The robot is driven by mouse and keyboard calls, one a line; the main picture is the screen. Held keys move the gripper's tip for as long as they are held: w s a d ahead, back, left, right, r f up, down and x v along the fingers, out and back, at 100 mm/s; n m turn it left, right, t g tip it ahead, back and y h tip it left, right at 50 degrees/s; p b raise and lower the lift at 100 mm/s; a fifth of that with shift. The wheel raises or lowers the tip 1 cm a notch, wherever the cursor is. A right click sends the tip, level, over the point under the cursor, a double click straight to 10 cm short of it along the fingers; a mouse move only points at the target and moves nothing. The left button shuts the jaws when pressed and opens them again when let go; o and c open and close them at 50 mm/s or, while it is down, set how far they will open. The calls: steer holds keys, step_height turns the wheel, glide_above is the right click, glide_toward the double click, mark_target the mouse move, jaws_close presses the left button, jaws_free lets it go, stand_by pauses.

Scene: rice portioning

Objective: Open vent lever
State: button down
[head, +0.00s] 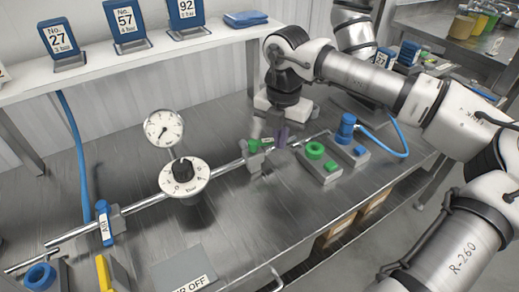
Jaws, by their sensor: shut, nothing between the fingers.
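A green lever (254,145) sits on a grey valve block on the metal pipe (225,167), right of the dial. I cannot read a label on it, so I cannot confirm that it is the vent lever. My gripper (282,140) points down just right of this lever with its fingers shut and empty. Whether a finger touches the lever is too small to tell. A blue lever (103,222) with a white label stands across the pipe further left.
A pressure gauge (164,130) and a round dial (184,178) stand on the pipe. Right of my gripper are a green ring (315,150) on a grey block and a blue fitting (347,125) with a hose. A shelf (150,56) with signs runs behind.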

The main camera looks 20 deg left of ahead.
steer(key=shift+w, duration=0.15)
steer(key=shift+w+a, duration=0.35)
steer(key=shift+w, duration=0.5)
step_height(320, 180, up, 7)
steer(key=d+p, duration=0.1)
steer(key=p, duration=0.2)
steer(key=shift+s, duration=0.45)
steer(key=shift+s, duration=0.1)
